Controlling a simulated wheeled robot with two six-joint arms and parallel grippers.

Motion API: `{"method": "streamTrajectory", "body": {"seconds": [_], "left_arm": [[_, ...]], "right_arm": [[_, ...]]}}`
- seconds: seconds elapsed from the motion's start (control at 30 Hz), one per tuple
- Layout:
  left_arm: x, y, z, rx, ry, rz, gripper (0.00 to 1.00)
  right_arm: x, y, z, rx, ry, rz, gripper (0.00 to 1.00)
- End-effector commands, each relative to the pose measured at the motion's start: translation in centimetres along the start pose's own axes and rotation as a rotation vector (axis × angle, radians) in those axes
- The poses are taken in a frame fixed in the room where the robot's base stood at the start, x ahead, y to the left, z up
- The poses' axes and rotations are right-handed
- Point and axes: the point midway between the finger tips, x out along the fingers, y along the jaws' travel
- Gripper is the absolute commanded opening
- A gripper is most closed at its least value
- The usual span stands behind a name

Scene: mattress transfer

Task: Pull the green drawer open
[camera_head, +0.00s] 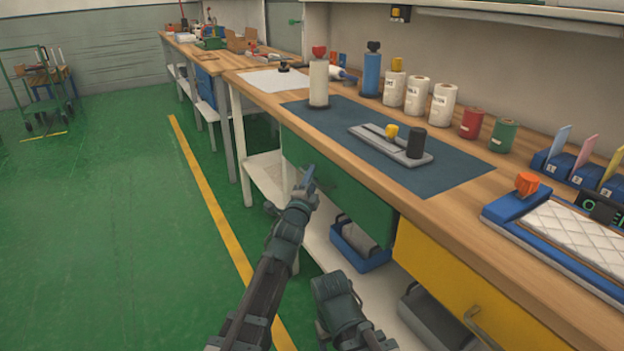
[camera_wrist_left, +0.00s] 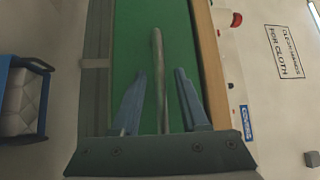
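The green drawer (camera_head: 350,198) is under the wooden workbench and looks shut, its front flush under the top. My left gripper (camera_head: 309,180) is at the drawer front, towards its left part. In the left wrist view the green front (camera_wrist_left: 133,40) fills the middle, and a long grey bar handle (camera_wrist_left: 158,75) stands out from it. My left gripper (camera_wrist_left: 158,98) is open, with one finger on each side of the handle and gaps visible between. In the head view the handle is hidden by my gripper. My right gripper is not in view; part of my right arm shows at the bottom.
A yellow drawer (camera_head: 455,280) is right of the green one. A blue bin (camera_head: 358,246) sits on the white lower shelf below. Rolls and tools stand on the workbench top (camera_head: 470,200).

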Motion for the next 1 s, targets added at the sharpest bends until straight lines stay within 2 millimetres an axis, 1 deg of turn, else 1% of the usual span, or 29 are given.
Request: {"method": "streamTrajectory", "body": {"seconds": [0.03,0.17,0.2,0.23,1.0], "left_arm": [[-0.01,0.0,0.0,0.0,0.0,0.0,0.35],[-0.01,0.0,-0.01,0.0,0.0,0.0,0.12],[-0.01,0.0,-0.01,0.0,0.0,0.0,0.05],[-0.02,0.0,0.0,0.0,0.0,0.0,0.0],[-0.03,0.03,0.0,0.0,0.0,0.001,0.0]], "right_arm": [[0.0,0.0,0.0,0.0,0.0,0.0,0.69],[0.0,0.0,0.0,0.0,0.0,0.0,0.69],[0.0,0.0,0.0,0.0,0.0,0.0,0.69],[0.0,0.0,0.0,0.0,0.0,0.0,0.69],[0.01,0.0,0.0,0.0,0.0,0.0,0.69]]}}
